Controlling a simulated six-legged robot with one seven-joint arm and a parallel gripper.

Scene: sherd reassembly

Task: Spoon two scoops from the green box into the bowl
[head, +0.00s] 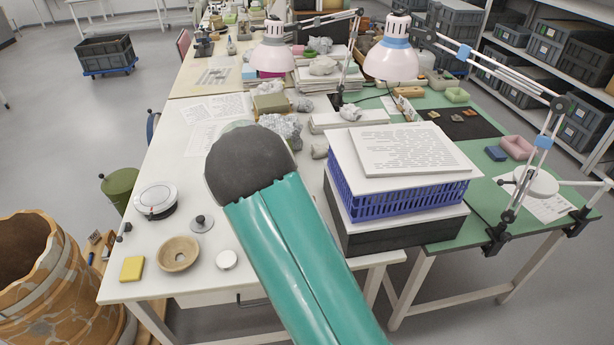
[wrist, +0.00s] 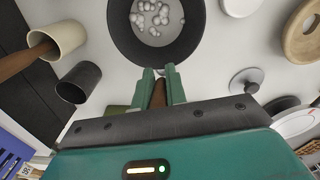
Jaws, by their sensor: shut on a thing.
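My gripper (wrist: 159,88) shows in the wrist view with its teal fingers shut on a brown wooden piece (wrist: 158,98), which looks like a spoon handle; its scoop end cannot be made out. The fingertips are beside the near rim of a dark round bowl (wrist: 122,42) holding several white lumps (wrist: 154,15). The head view hides the bowl and fingers behind my teal arm. A dull green patch (wrist: 116,110) shows at the left of the fingers, mostly covered by my gripper; I cannot tell whether it is the green box.
A cream cup (wrist: 67,36) with a brown handle in it and a dark cup (wrist: 80,82) are left of the bowl. A knobbed lid (wrist: 244,82) and wooden ring-shaped dish (head: 178,254) are right in the wrist view. A blue crate (head: 400,196) stands right of my arm.

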